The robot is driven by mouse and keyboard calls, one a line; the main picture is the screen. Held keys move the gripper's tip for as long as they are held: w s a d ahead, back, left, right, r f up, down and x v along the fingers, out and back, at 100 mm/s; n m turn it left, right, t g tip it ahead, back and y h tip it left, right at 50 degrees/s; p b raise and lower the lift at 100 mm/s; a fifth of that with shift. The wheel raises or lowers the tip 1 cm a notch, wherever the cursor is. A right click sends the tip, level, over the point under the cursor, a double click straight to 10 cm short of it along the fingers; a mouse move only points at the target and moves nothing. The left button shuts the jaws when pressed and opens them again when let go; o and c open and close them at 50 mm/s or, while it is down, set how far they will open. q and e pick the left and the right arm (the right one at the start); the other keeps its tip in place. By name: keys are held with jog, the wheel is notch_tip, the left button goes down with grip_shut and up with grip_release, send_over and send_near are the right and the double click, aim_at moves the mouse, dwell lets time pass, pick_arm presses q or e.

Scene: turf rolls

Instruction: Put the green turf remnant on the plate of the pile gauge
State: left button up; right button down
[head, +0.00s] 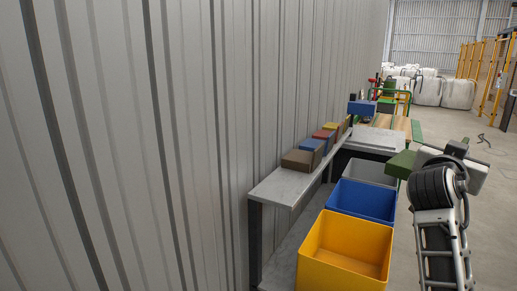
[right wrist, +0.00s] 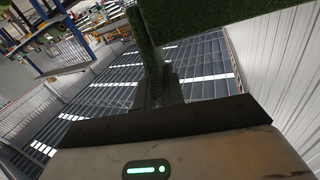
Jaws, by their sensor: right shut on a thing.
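The green turf remnant (head: 401,163) is a dark green piece held out to the left of my right gripper (head: 416,161). My right gripper is shut on it, above the right side of the bins. In the right wrist view the turf (right wrist: 200,12) fills the top as a dark green slab, and its lower part is cut off or hidden. The pile gauge (head: 362,108) appears as a blue head on a post, with a pale grey plate (head: 375,138) in front of it. The turf is nearer to me than the plate and apart from it. My left gripper is not in view.
A grey shelf (head: 278,187) along the corrugated wall bears brown, blue, red and yellow blocks (head: 311,148). Below stand a yellow bin (head: 345,240), a blue bin (head: 362,200) and a grey bin (head: 370,170). White bulk bags (head: 460,93) stand far back.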

jog(key=s+d+r+m+g+h, duration=0.2)
jog(key=s+d+r, duration=0.1)
jog(key=d+r, duration=0.25)
jog(key=s+a+f+n+t+y, duration=0.1)
jog(key=a+f+n+t+y, duration=0.4)
jog(key=f, duration=0.4)
jog(key=s+a+f+n+t+y, duration=0.2)
jog(key=a+f+n+y, duration=0.1)
jog(key=a+f+y, duration=0.5)
jog(key=s+a+f+n+y, duration=0.2)
jog(key=s+a+f+n, duration=0.1)
jog(key=s+a+f, duration=0.6)
jog(key=s+a, duration=0.2)
jog(key=a, duration=0.2)
jog(key=shift+s+f+t, duration=0.15)
jog(key=shift+f+t, duration=0.05)
jog(key=shift+t, duration=0.2)
